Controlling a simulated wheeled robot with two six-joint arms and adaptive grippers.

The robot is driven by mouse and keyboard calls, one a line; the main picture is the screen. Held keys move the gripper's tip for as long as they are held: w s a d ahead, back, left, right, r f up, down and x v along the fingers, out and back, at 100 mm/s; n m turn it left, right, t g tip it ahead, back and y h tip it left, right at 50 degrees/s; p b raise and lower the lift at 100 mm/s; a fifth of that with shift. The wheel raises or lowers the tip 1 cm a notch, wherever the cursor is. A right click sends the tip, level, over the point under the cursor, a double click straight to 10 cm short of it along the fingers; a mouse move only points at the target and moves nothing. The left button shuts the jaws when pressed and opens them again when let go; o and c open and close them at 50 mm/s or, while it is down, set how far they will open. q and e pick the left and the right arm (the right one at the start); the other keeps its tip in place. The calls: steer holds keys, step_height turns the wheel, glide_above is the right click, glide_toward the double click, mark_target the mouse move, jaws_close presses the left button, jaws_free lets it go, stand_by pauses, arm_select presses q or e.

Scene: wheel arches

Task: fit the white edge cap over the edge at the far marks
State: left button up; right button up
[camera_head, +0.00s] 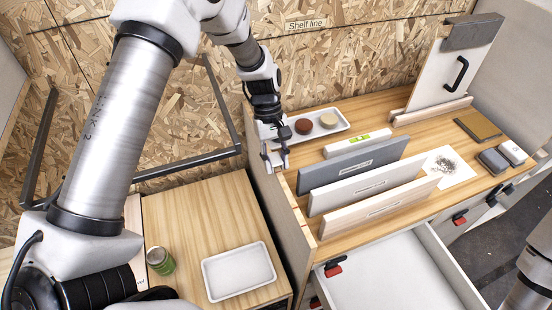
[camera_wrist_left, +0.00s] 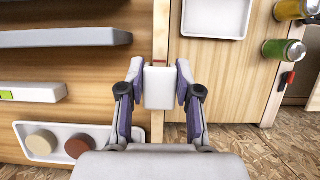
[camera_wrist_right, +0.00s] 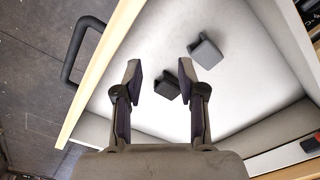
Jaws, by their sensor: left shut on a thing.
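The white edge cap (camera_wrist_left: 158,88) is a small pale block between the fingers of my left gripper (camera_wrist_left: 158,82), which is shut on it. In the head view my left gripper (camera_head: 275,160) points down at the back end of the upright side panel (camera_head: 268,205). In the left wrist view the panel's narrow wooden edge (camera_wrist_left: 161,30) runs up from the cap, lined up with it. I cannot tell whether cap and edge touch. The far marks are not clear; the cap hides part of the edge. My right gripper (camera_wrist_right: 160,72) is open and empty above the drawer.
Beside the edge stand upright boards (camera_head: 352,165) and a white dish (camera_head: 318,125) with two round pieces. A white tray (camera_head: 239,271) and green jar (camera_head: 160,261) stand on the lower top. The open drawer (camera_wrist_right: 145,105) holds dark grey pieces (camera_wrist_right: 205,52).

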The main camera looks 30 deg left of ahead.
arm_select(q)
steer(key=shift+f, duration=0.35)
steer(key=shift+f, duration=0.35)
steer(key=o, duration=0.9)
steer(key=shift+w+r, duration=0.1)
steer(key=shift+r, duration=0.05)
steer(key=v, duration=1.1)
steer(key=shift+w+a+r, duration=0.15)
steer(key=shift+r, duration=0.15)
